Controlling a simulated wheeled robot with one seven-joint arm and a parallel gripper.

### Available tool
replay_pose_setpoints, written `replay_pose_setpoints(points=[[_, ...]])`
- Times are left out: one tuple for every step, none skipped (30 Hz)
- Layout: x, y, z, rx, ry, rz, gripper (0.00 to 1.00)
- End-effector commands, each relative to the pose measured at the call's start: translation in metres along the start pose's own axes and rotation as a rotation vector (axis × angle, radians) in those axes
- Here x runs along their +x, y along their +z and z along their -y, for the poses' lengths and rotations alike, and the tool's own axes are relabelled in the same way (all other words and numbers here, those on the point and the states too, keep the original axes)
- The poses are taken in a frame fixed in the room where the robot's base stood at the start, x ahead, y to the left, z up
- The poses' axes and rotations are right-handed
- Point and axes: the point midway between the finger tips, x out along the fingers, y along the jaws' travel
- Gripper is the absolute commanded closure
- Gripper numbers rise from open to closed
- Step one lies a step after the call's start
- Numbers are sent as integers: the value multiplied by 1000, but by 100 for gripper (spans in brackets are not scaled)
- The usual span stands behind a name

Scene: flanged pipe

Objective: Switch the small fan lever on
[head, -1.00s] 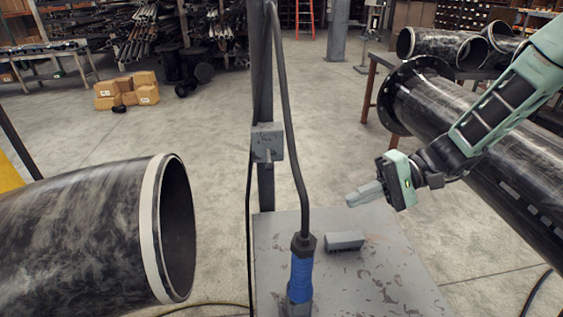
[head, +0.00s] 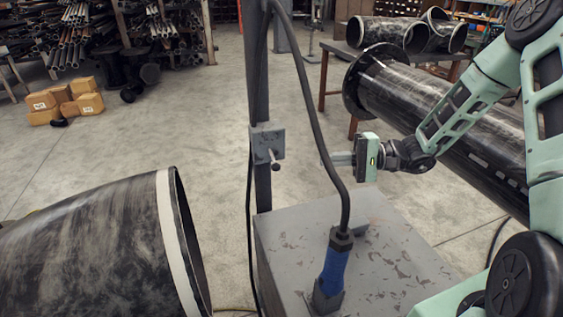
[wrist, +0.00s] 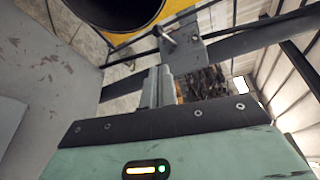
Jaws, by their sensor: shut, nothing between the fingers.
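A small grey switch box (head: 267,142) is fixed to an upright post. Its short lever (head: 274,159), with a dark tip, sticks out from the front and slants down in the head view. My gripper (head: 330,158) is right of the lever, pointing left at it, with its fingers closed and empty. A visible gap separates the fingertips from the lever. In the wrist view the closed fingers (wrist: 160,75) point up toward the box plate (wrist: 191,45) and the lever (wrist: 166,39), which stand just beyond the tips. Whether the lever is on or off cannot be told.
A dark hose (head: 313,110) hangs in front of the post, close to my fingertips. It runs to a blue-handled tool (head: 334,269) on a worn grey cabinet top (head: 390,262). A large pipe (head: 110,250) lies at left; a flanged pipe (head: 420,100) lies behind my arm.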

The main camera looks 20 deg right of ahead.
Motion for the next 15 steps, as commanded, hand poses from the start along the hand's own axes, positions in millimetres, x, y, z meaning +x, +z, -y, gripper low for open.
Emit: replay_pose_setpoints(points=[[0, 0, 0, 0, 0, 0, 100], [0, 0, 0, 0, 0, 1, 100], [0, 0, 0, 0, 1, 1, 100], [0, 0, 0, 0, 1, 1, 100], [1, 0, 0, 0, 1, 2, 100], [2, 1, 0, 1, 1, 2, 100], [4, 1, 1, 1, 0, 3, 100], [6, 1, 1, 1, 0, 4, 100], [10, 1, 2, 2, 0, 5, 100], [13, 2, 2, 2, 0, 6, 100], [17, 2, 3, 2, 0, 6, 100], [24, 2, 3, 2, 0, 6, 100], [29, 3, 3, 3, 1, 8, 100], [35, 2, 4, 3, 0, 7, 100], [42, 3, 4, 2, 0, 8, 100]])
